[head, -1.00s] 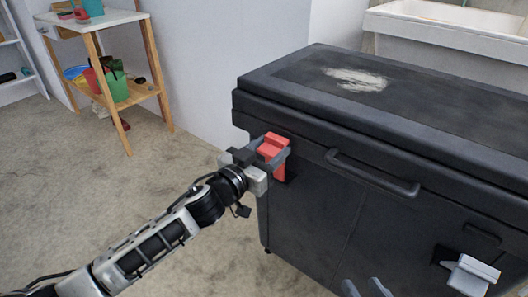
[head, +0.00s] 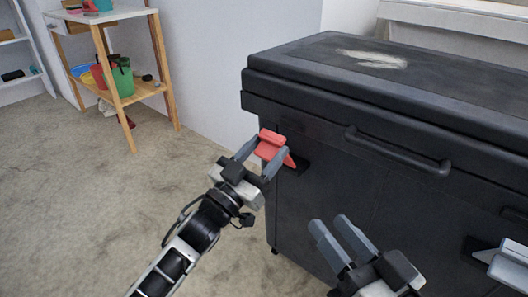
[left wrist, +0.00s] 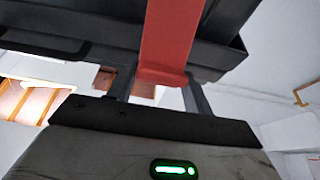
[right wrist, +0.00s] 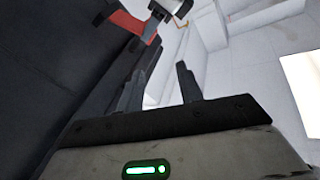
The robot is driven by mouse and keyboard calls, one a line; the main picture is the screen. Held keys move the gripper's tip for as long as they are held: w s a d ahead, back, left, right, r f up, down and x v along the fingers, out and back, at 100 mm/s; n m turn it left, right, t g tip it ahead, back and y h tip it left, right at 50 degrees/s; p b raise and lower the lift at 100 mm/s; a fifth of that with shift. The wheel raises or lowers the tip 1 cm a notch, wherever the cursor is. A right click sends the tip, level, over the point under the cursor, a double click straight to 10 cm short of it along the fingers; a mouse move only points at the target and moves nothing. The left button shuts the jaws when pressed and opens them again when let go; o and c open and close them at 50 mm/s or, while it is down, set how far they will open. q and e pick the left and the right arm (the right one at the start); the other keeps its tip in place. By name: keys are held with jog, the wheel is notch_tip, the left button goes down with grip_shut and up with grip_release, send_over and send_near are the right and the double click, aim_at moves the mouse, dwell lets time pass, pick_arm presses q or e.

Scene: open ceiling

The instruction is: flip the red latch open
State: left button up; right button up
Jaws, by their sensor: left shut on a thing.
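The red latch (head: 271,148) is at the upper left corner of the black chest's (head: 340,190) front, just below the lid rim. My left gripper (head: 263,155) is shut on it, with one finger on each side. In the left wrist view the latch (left wrist: 168,40) is a wide red bar running between the two fingers. In the right wrist view the latch (right wrist: 133,20) juts out from the dark chest wall. The chest's lid (head: 420,85) is down. My right gripper (head: 330,225) is open and empty in front of the chest, lower right of the latch.
A black handle (head: 400,155) sticks out from the chest's front. A grey-white fitting (head: 505,262) juts out at the right edge. A wooden shelf (head: 130,95) with several pots stands at the back left. The floor left of the chest is clear.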

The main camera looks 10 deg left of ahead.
pick_arm(q)
jog(key=shift+f, duration=0.75)
pick_arm(e)
jog(key=shift+w+d+r+n, duration=0.1)
jog(key=shift+w+r+n, duration=0.05)
jog(key=shift+r+n, duration=0.2)
pick_arm(q)
jog(key=o, duration=1.3)
jog(key=shift+r, duration=0.2)
jog(key=shift+s+a, duration=0.1)
jog(key=shift+s, duration=0.05)
jog(key=p+v, duration=0.3)
jog(key=v, duration=1.2)
jog(key=shift+s+f, duration=0.2)
jog(key=shift+s, duration=0.05)
pick_arm(e)
jog(key=f, duration=0.1)
jog(key=s+f+m+g, duration=0.1)
jog(key=f+g+h, duration=0.1)
jog(key=shift+s+f+m, duration=0.1)
jog(key=shift+s+m, duration=0.15)
